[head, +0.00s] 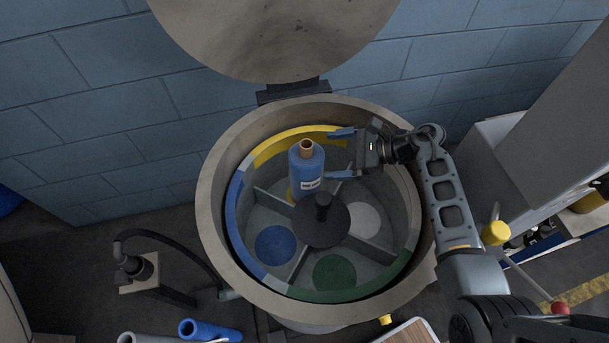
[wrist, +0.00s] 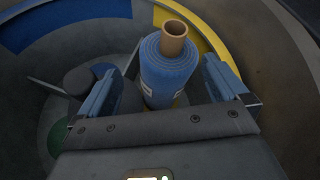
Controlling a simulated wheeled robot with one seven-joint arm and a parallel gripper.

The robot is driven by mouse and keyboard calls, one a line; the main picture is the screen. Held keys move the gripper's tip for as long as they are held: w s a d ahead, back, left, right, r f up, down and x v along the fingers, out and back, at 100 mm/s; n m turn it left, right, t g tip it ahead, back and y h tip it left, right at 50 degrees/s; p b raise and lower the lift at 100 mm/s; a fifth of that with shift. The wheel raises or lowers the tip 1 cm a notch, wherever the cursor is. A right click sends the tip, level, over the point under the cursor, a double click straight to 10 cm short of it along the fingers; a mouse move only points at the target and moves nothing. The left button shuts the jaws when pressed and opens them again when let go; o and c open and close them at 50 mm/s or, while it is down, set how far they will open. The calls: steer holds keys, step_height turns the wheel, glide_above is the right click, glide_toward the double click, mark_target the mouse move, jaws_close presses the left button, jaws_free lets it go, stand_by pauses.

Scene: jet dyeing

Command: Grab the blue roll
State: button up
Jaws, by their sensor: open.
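The blue roll (head: 307,172) stands upright in the open round vessel, over the yellow-marked compartment. It has a brown core tube at its top and a white label. My gripper (head: 341,153) is open and reaches in from the right, with its blue fingers on either side of the roll's right edge. In the wrist view the roll (wrist: 169,68) stands between and just beyond the two spread fingers (wrist: 165,88). I see no clear contact. The roll's base is partly hidden in the wrist view.
The vessel's thick rim (head: 213,190) surrounds the work. A dark central hub (head: 322,221) stands beside the roll, with dividers between blue, green, white and yellow compartments. The raised lid (head: 275,35) is behind. Other rolls, one blue (head: 205,331), lie at the bottom left.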

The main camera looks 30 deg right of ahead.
mark_target(307, 157)
steer(key=b+x, duration=0.1)
steer(key=x, duration=0.5)
steer(key=shift+w+a+r, duration=0.1)
steer(key=shift+w+r, duration=0.05)
steer(key=shift+r, duration=0.05)
steer(key=c, duration=1.8)
